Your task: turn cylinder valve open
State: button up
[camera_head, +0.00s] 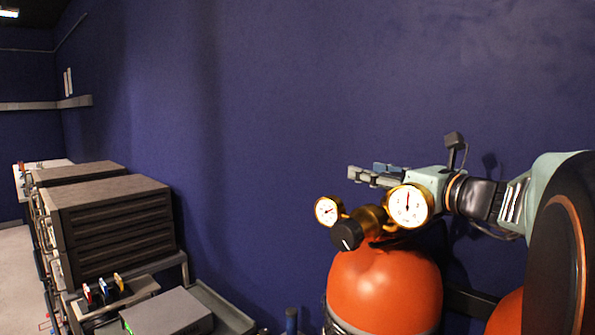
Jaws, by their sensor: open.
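An orange gas cylinder (385,285) stands upright by the blue wall. On its top is a brass regulator (370,218) with a black knob (347,235) and two white-faced gauges, a smaller one (327,211) at the left and a larger one (408,206) at the right. The cylinder valve's own handle cannot be made out; the regulator and gauges cover that area. My gripper (367,173) reaches in from the right, above and behind the gauges, with its fingers pointing left. It is open, and nothing shows between its fingers. I cannot tell whether it touches the valve.
A second orange cylinder (507,314) shows partly behind my arm at the lower right. Dark rack units (110,230) and a grey box (168,312) stand on the left. A blue post (291,320) rises at the bottom edge. The wall area above the gripper is clear.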

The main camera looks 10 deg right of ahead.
jog(key=c, duration=1.2)
jog(key=shift+o, duration=0.2)
jog(key=shift+f, duration=0.1)
grip_shut()
jog(key=shift+s+a+n+g+y+p, duration=0.15)
jog(key=shift+n+g+y+p, duration=0.3)
jog(key=shift+y+p, duration=0.3)
jog(key=shift+s+a+n+g+y+p, duration=0.4)
jog(key=shift+n+g+y+p, duration=0.65)
jog(key=shift+n+g+y, duration=0.3)
jog(key=shift+s+a+n+g+y+p, duration=0.45)
jog(key=shift+n+g+y+p, duration=0.6)
jog(key=shift+n+g+y, duration=0.3)
jog(key=shift+s+a+n+g+y+p, duration=0.4)
jog(key=shift+n+g+y+p, duration=0.65)
jog(key=shift+n+g+y, duration=0.3)
jog(key=shift+g, duration=0.3)
